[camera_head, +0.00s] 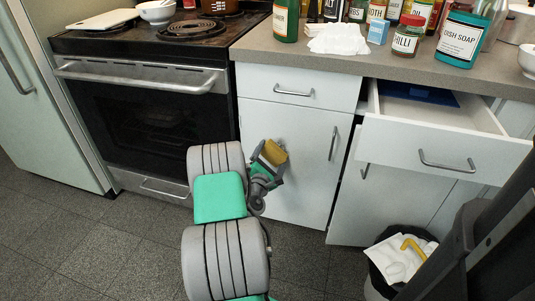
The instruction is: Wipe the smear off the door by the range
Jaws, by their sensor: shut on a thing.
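The white cabinet door (307,185) stands directly right of the range (150,110). It looks closed, with a vertical handle (333,143) near its right edge. My gripper (267,161) is in front of the left part of this door, shut on a yellow sponge (275,151). The sponge is at or very near the door face; I cannot tell whether it touches. I cannot make out the smear clearly, and my gripper and the sponge cover part of the door.
A drawer (445,153) at the right stands pulled out, above another cabinet door (390,200). A bin (375,280) with white paper and something yellow stands on the floor. Bottles, jars and a crumpled white cloth (340,39) crowd the counter (260,47). The floor at left is clear.

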